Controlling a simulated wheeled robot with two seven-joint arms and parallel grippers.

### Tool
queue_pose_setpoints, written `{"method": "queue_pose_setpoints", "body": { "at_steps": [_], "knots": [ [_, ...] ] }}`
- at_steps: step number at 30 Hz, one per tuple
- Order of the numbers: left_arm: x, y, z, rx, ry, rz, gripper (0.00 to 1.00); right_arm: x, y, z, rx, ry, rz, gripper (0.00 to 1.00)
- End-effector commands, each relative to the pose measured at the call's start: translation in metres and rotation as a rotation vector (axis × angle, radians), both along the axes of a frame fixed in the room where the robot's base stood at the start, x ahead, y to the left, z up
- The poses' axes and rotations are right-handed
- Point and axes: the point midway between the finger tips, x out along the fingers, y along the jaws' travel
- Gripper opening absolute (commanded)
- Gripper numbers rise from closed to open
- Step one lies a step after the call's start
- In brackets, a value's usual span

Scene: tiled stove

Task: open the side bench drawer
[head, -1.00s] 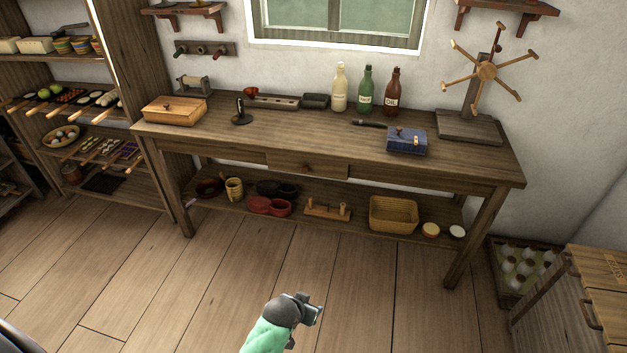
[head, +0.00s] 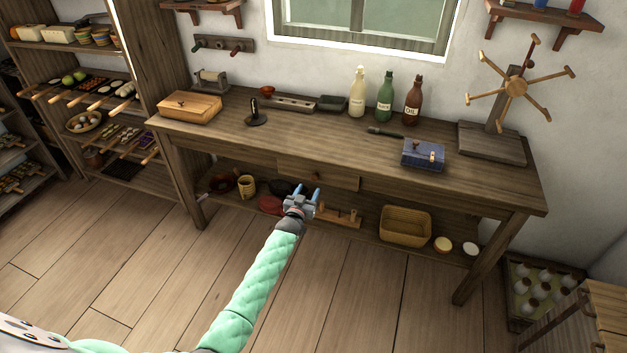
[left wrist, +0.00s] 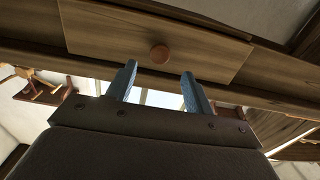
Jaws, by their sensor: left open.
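The side bench (head: 470,184) stands along the wall. Its drawer (head: 335,178) is shut, set in the front just under the top. In the left wrist view the drawer front (left wrist: 110,32) has a round reddish-brown knob (left wrist: 159,53). My left gripper (head: 305,190) is open and empty, in front of and a little below the drawer. In the left wrist view its two blue fingers (left wrist: 158,85) point up toward the knob, one on each side of it in the picture, with the knob beyond their tips. My right gripper is not in view.
Bottles (head: 384,97), a blue box (head: 423,154) and a wooden box (head: 190,107) stand on the bench top. The lower shelf holds a wicker basket (head: 405,226) and bowls. A crate (head: 535,288) is at the right. The floor in front is clear.

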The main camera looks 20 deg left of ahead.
Motion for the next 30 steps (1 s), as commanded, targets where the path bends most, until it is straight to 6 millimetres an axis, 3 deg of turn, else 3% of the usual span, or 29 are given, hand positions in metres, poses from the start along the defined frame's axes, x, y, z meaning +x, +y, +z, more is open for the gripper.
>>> {"method": "queue_pose_setpoints", "body": {
  "at_steps": [15, 30],
  "knots": [
    [0.059, -0.002, 0.001, -0.001, 0.003, -0.001, 0.52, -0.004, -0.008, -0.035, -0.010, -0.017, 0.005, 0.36],
    [0.069, -0.003, -0.001, 0.000, 0.003, 0.000, 0.52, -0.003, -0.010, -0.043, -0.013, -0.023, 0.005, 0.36]
  ]
}}
